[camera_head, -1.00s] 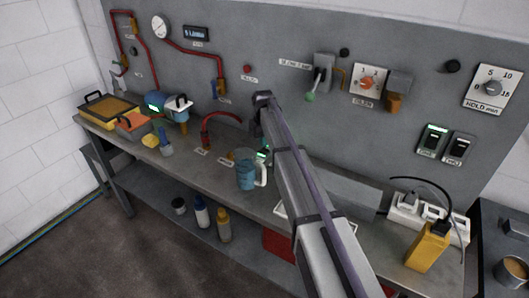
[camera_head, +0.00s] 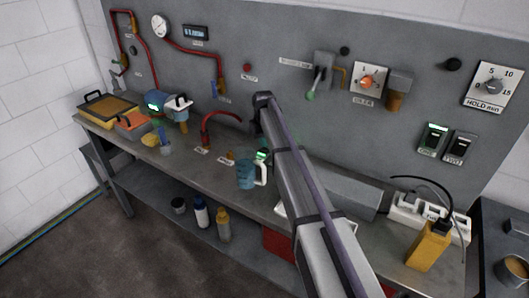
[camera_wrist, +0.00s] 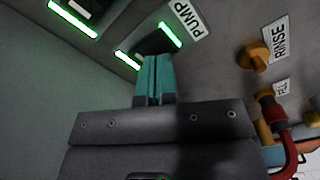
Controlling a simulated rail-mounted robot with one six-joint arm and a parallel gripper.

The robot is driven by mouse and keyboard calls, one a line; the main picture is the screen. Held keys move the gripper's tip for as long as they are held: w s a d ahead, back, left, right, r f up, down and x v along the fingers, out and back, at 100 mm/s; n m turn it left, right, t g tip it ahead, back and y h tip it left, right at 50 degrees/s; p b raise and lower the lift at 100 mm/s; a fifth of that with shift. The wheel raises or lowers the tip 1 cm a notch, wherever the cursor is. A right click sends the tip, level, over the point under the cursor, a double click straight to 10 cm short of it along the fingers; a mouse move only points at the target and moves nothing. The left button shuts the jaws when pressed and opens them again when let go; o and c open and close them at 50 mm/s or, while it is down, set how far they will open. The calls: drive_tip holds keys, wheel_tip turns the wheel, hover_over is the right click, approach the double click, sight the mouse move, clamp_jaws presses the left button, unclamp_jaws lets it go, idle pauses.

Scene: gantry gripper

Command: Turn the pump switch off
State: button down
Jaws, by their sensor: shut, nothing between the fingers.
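The pump switch (camera_wrist: 151,42), a dark rocker with a lit green strip at each end, sits beside the white PUMP label (camera_wrist: 188,19) in the wrist view. My gripper (camera_wrist: 153,60) has two teal fingers pressed together, with nothing between them. Its tips overlap the lower edge of the switch in the picture; I cannot tell whether they touch it. In the head view a green glow of the switch (camera_head: 262,154) shows beside my arm, which hides the gripper there.
Another green-lit switch (camera_wrist: 85,10) is at the upper left in the wrist view. An orange RINSE knob (camera_wrist: 254,57) and a red hose (camera_wrist: 289,150) lie to the right. In the head view a blue jug (camera_head: 245,174) stands close by on the bench (camera_head: 180,165).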

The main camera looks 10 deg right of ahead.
sight(263, 150)
drive_tip(key=shift+f+b, duration=1.3)
drive_tip(key=shift+f, duration=0.1)
idle(0.3)
wheel_tip(263, 150, up, 7)
drive_tip(key=p, duration=0.7)
drive_tip(key=shift+r, duration=0.15)
drive_tip(key=s+m, duration=0.3)
drive_tip(key=s, duration=3.5)
drive_tip(key=shift+s, duration=0.2)
